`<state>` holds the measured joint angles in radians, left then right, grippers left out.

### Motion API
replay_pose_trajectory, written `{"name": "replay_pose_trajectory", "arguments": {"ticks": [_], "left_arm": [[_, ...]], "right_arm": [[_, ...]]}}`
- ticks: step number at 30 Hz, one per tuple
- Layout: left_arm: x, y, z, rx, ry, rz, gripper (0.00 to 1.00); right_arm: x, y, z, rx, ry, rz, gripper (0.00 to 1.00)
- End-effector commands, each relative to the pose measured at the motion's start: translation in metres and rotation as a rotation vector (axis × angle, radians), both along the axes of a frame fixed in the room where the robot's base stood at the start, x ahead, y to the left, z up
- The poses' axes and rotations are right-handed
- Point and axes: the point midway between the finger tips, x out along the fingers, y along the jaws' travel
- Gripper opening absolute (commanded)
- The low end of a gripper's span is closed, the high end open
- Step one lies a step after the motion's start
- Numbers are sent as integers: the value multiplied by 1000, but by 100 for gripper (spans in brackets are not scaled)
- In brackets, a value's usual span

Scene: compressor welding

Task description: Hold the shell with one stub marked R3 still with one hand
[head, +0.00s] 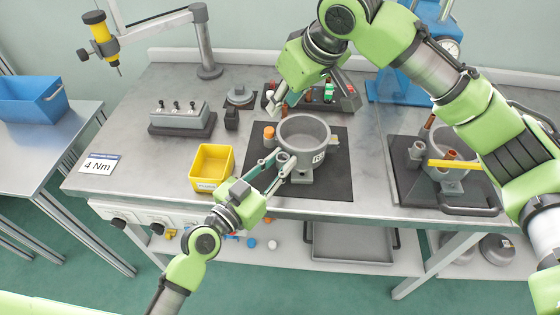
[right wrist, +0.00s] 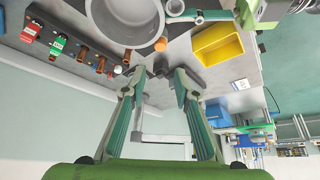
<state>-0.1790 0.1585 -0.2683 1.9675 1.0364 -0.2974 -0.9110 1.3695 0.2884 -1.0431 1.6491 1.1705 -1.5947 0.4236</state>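The grey round shell (head: 303,128) stands upright on a black mat. A small white label (head: 318,158) is on its front; its lettering is too small to read surely. A grey stub (head: 283,157) sticks out at its front left. My left gripper (head: 284,161) has its fingers on both sides of this stub; whether they press on it cannot be told. The right wrist view also shows the shell (right wrist: 125,20) and the left gripper beside the stub (right wrist: 175,7). My right gripper (right wrist: 150,73) is open and empty, above and behind the shell in the head view (head: 274,104).
A yellow bin (head: 212,166) stands further left. A rack with red and green items (head: 328,92) is behind. A second fixture (head: 445,165) with a yellow bar is at right.

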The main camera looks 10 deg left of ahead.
Motion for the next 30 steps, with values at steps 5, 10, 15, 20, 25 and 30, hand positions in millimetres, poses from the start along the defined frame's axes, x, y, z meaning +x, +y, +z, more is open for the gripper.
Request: {"name": "replay_pose_trajectory", "arguments": {"ticks": [5, 10, 15, 20, 25, 30], "left_arm": [[0, 0, 0, 0, 0, 0, 0], [0, 0, 0, 0, 0, 0, 0], [0, 0, 0, 0, 0, 0, 0], [0, 0, 0, 0, 0, 0, 0], [0, 0, 0, 0, 0, 0, 0], [0, 0, 0, 1, 1, 0, 0]], "right_arm": [[1, -1, 0, 0, 1, 11, 37], [8, -5, 1, -1, 6, 114, 37], [17, -14, -1, 12, 5, 298, 37], [23, -23, -4, 36, -9, 455, 37], [26, -29, -8, 59, -26, 560, 37], [27, -28, -15, 66, -32, 591, 37]]}}
